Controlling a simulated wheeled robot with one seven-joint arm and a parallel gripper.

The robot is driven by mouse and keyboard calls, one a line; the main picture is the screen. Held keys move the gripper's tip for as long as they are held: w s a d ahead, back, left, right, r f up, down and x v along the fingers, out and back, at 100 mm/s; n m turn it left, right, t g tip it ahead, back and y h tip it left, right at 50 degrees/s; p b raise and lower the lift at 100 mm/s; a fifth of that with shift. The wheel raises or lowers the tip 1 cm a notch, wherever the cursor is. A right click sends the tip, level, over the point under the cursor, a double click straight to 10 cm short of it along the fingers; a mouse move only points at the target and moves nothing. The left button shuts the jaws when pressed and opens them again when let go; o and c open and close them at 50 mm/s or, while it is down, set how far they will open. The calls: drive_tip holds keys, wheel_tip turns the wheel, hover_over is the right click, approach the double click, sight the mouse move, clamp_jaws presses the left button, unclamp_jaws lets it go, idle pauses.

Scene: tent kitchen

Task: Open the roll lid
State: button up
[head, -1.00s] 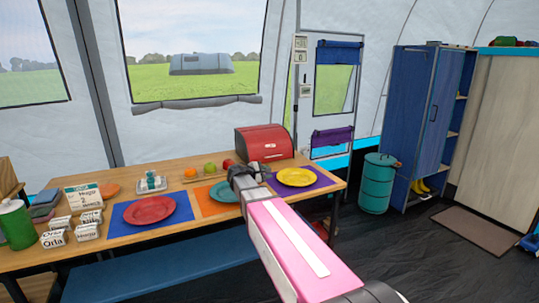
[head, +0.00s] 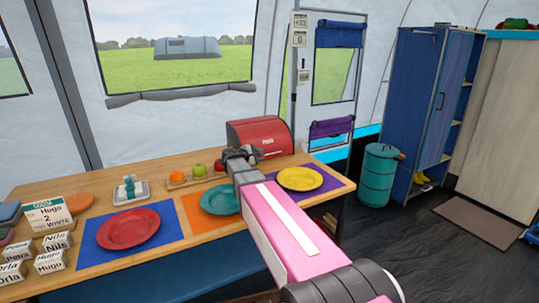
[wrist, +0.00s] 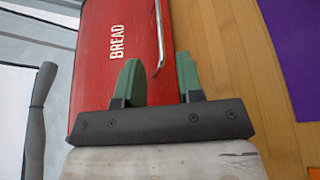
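The red bread box (head: 262,134) stands at the back of the wooden table, and its red roll lid (wrist: 115,50) is closed. White letters reading BREAD are on the lid in the wrist view. A thin metal handle (wrist: 158,35) runs along the lid's edge. My gripper (wrist: 160,75) has green fingers, open and apart, one on each side of the handle's near end. The fingertips look close to the lid; I cannot tell whether they touch it. In the head view my gripper (head: 238,155) is at the front left of the box and hides part of it.
A yellow plate (head: 300,178), a teal plate (head: 220,198) and a red plate (head: 128,229) lie on mats in front. Fruit on a board (head: 178,183) is left of the box. Small labelled boxes stand at the table's left. A blue bench is below.

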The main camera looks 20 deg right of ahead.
sight(265, 141)
drive_tip(key=x, duration=0.7)
drive_tip(key=shift+w+d, duration=0.15)
drive_tip(key=shift+d, duration=0.2)
clamp_jaws()
